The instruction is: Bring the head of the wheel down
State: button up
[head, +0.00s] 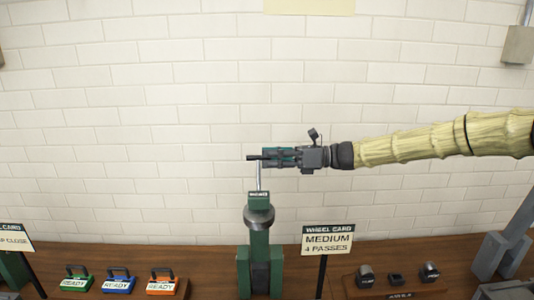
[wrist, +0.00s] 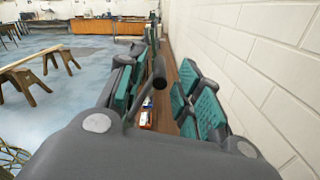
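The wheel machine (head: 259,250) is a green post with a grey round collar and a small labelled green block on top. A thin metal lever (head: 259,178) rises from it to a black crosswise grip (head: 252,157). My gripper (head: 270,157) reaches in from the right at the height of this grip. In the wrist view the black grip (wrist: 160,72) stands between the teal-padded fingers of my gripper (wrist: 158,92), which are spread apart. A gap shows to the right finger; whether the grip touches the left one I cannot tell. The wheel contact below the block is not clear.
A wheel card (head: 327,240) reads "MEDIUM 4 PASSES". Green (head: 76,279), blue (head: 118,281) and orange (head: 161,281) READY blocks stand left on the wooden bench. A board with dark pieces (head: 395,283) lies right. A white brick wall (head: 150,130) is close behind.

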jog(key=shift+a, duration=0.6)
jog(key=shift+c, duration=0.4)
jog(key=c, duration=0.7)
jog(key=shift+s, duration=0.15)
